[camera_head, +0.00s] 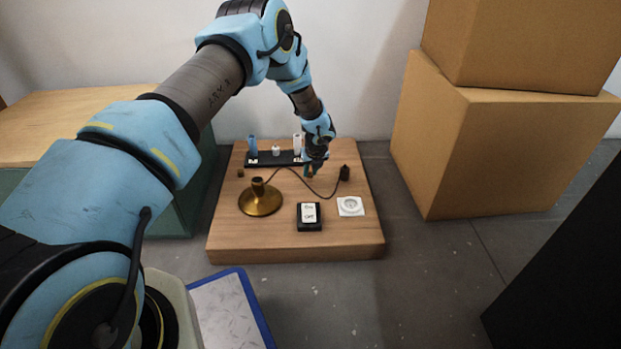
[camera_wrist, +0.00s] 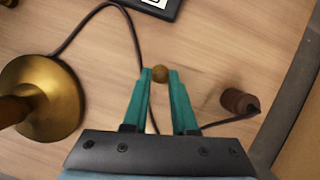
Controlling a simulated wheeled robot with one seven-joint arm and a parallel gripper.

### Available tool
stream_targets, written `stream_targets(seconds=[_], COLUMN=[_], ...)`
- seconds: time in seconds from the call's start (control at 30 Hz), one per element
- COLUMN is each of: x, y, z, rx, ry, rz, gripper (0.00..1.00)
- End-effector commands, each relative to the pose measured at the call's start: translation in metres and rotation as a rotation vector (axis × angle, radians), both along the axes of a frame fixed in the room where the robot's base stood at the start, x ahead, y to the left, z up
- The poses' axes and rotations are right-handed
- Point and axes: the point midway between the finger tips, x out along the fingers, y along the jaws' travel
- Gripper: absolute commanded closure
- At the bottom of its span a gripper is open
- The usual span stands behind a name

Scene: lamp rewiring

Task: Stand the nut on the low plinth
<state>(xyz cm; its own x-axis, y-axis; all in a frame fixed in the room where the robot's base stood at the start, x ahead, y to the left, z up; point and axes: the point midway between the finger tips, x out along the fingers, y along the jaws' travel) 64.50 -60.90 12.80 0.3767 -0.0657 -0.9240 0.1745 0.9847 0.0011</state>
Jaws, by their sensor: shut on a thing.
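The low plinth (camera_head: 235,240) is a broad, flat wooden block on the floor, and it also fills most of the wrist view (camera_wrist: 200,45). My gripper (camera_head: 311,174) is over its right half, pointing down. In the wrist view, the teal fingers of my gripper (camera_wrist: 160,80) are shut on a small round brass-coloured nut (camera_wrist: 159,74) at their tips. The nut is close above or at the wood; I cannot tell whether it touches. In the head view the fingers largely hide it.
A brass lamp base (camera_head: 260,199) stands left, its dark cord running to a dark plug-like piece (camera_head: 344,173). A small brass piece (camera_head: 240,172) lies left.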

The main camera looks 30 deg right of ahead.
Motion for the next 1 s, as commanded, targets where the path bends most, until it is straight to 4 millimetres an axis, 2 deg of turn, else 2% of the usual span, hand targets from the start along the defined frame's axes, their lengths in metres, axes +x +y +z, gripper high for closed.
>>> stream_targets(seconds=[0.03,0.07,0.43,0.47,0.7,1.0], x=[0.0001,0.0002,0.0003,0.0004,0.0003,0.0005], y=[-0.0001,-0.0003,-0.0002,-0.0003,-0.0001,-0.0002], z=[-0.0109,-0.0122,-0.0141,-0.0137,-0.0134,-0.0104], rx=[0.000,-0.001,-0.001,-0.002,-0.001,-0.001], ry=[0.000,-0.001,-0.001,-0.001,-0.001,-0.001], rz=[0.000,0.001,0.002,0.001,0.002,0.002], gripper=[1.00,1.00,1.00,0.72,0.45,0.44])
